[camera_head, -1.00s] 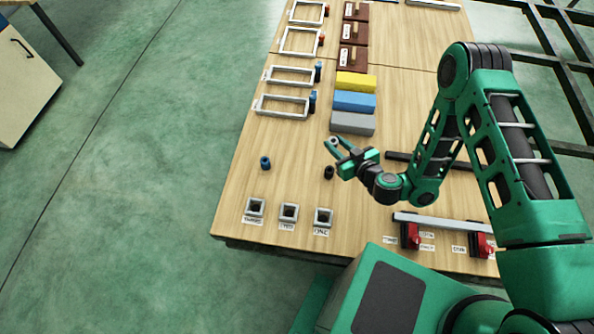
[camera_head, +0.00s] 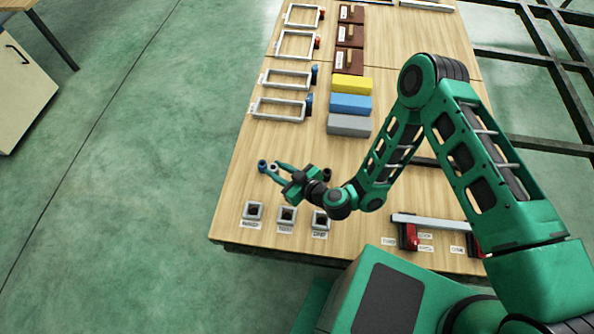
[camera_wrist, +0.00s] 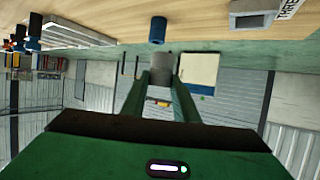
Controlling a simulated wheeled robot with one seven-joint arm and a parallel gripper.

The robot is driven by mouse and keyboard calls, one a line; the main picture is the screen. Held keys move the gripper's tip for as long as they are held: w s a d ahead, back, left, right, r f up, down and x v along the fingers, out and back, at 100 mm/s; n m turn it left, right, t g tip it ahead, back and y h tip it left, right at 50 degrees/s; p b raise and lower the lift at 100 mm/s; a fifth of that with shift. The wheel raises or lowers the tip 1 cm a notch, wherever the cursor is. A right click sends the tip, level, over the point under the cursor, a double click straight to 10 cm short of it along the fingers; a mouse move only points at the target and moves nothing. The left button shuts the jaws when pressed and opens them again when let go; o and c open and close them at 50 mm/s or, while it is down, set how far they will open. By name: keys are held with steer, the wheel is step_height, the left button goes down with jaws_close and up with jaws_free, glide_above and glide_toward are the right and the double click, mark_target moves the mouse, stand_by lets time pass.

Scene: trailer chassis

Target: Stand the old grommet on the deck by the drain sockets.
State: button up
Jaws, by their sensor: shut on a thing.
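My gripper (camera_head: 271,168) is shut on a small grey cylinder (camera_wrist: 162,66), which looks like the old grommet. In the wrist view the grey cylinder sits between the two fingertips. In the head view it shows as a pale spot (camera_head: 274,167), close to a blue cylinder (camera_head: 262,165) on the wooden deck (camera_head: 235,190). The blue cylinder also shows in the wrist view (camera_wrist: 157,30). Three grey square drain sockets (camera_head: 287,214) stand in a row near the deck's front edge, with dark openings. I cannot tell whether the held piece touches the deck.
A black cylinder (camera_head: 326,174) stands right of my gripper, partly hidden by my wrist. A grey block (camera_head: 349,126), a blue block (camera_head: 350,104) and a yellow block (camera_head: 352,84) lie behind. A bar with red clamps (camera_head: 408,235) is at front right. Deck left of the sockets is narrow.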

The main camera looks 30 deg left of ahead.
steer(key=w+d+f, duration=0.1)
steer(key=w, duration=0.1)
steer(key=w+d+f, duration=0.1)
steer(key=w+f, duration=0.1)
steer(key=w+d+f, duration=0.1)
steer(key=w+f, duration=0.1)
steer(key=w, duration=0.1)
steer(key=shift+w+d, duration=0.1)
steer(key=shift+d, duration=0.3)
steer(key=shift+w+f, duration=0.1)
steer(key=shift+f, duration=1.9)
steer(key=o, duration=1.1)
steer(key=shift+c, duration=0.2)
steer(key=shift+d, duration=0.15)
steer(key=v, duration=1.1)
steer(key=shift+d, duration=0.15)
steer(key=shift+d+r, duration=0.15)
steer(key=shift+d, duration=0.1)
